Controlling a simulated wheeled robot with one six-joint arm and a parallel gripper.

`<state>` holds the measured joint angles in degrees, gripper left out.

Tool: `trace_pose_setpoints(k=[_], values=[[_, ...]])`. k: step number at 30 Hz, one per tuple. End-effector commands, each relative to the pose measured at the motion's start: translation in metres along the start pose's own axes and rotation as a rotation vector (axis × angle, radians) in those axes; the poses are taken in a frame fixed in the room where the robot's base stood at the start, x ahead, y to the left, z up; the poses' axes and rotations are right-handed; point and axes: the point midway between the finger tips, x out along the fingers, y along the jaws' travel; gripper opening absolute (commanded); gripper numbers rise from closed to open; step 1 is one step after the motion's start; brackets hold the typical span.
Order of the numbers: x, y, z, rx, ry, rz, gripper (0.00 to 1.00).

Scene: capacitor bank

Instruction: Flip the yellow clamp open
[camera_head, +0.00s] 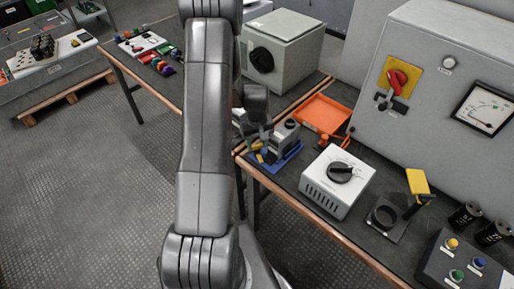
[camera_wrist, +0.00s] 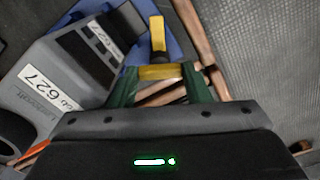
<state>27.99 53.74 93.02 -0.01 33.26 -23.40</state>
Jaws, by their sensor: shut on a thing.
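The yellow clamp (camera_wrist: 157,34) is on the blue base (camera_wrist: 176,48) beside a grey device (camera_wrist: 62,72) labelled 627. A yellow crossbar (camera_wrist: 160,72) lies between the green fingertips of my gripper (camera_wrist: 160,82), which is shut on it. A dark piece separates the crossbar from the upright yellow strip in the wrist view. In the head view, a small yellow part (camera_head: 258,157) shows at the left of the blue base (camera_head: 287,160), and the grey device (camera_head: 285,136) stands behind it. My arm hides part of this area, and the fingertips are not clear there.
An orange tray (camera_head: 322,112) lies behind the device. A white box with a black knob (camera_head: 338,181) stands to its right. Farther right is a stand with a raised yellow flap (camera_head: 417,181). The copper-coloured bench edge (camera_head: 318,236) runs along the front, with open floor to the left.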

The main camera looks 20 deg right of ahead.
Motion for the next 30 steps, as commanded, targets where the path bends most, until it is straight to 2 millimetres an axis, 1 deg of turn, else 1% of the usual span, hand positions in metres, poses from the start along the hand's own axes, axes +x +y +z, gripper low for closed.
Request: trace_pose_setpoints(k=[1, 21, 30], values=[[0.0041, 0.0004, -0.0008, 0.044, 0.004, 0.002, 0.21], [0.002, 0.0004, -0.0008, 0.68, 0.003, 0.0, 0.21], [0.0007, 0.0004, -0.0008, 0.921, 0.003, 0.0, 0.21]])
